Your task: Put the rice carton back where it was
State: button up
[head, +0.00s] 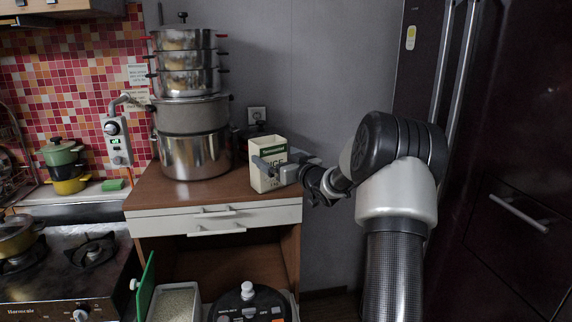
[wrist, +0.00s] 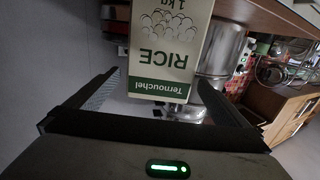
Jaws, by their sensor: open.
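The rice carton (head: 268,150) is cream with a green band and stands upright on the wooden cabinet top (head: 222,192), near its right end. In the wrist view the carton (wrist: 165,50) appears upside down, with its label facing the camera. My gripper (head: 280,165) is open at the carton, with one finger crossing the carton's front in the head view. In the wrist view the fingers lie to either side of the carton, with gaps showing. The far side of the carton is hidden.
A tall stack of steel pots (head: 195,150) stands left of the carton. A wall socket (head: 257,114) is behind it. Below are an open rice bin (head: 150,316) and a black appliance (head: 228,304). A stove (head: 60,280) is at left, a dark fridge (head: 500,130) at right.

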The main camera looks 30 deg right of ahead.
jog(key=s, duration=0.6)
jog(key=shift+s+d, duration=0.2)
jog(key=shift+d, duration=0.1)
